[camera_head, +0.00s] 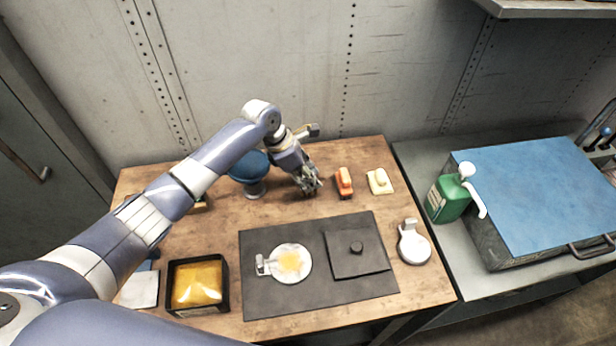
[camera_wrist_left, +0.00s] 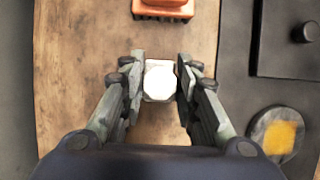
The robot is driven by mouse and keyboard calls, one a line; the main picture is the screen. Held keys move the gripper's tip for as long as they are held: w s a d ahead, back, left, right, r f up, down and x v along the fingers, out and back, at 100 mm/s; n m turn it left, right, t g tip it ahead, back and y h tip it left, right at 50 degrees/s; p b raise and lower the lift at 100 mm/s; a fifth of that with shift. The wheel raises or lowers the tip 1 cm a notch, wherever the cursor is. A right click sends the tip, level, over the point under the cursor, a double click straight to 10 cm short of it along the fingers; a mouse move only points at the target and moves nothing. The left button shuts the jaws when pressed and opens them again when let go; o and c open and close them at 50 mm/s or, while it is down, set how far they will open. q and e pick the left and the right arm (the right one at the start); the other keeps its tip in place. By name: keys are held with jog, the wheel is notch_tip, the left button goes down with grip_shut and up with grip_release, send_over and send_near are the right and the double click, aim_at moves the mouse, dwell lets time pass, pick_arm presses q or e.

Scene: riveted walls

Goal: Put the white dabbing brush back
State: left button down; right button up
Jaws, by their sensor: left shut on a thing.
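My left gripper (camera_head: 311,186) reaches down at the back middle of the wooden table, left of an orange brush. In the left wrist view its fingers (camera_wrist_left: 161,82) are shut on the white dabbing brush (camera_wrist_left: 160,79), gripping it at its sides. The orange brush (camera_head: 344,182) and a cream brush (camera_head: 380,181) stand in a row to the right. My right gripper is not in view.
A dark mat (camera_head: 318,296) holds a white dish (camera_head: 302,266) with yellow paint and a black knobbed plate (camera_head: 356,261). A black tray (camera_head: 224,300) with yellow contents is front left. A blue-topped stand (camera_head: 249,167) is close left of the gripper. A white round-ended item (camera_head: 414,248) lies right.

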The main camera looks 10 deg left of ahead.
pick_arm(q)
jog(key=shift+f, duration=0.65)
jog(key=c, duration=1.2)
grip_release()
jog(key=shift+f, duration=0.15)
jog(key=b+v, duration=0.1)
jog(key=v, duration=1.1)
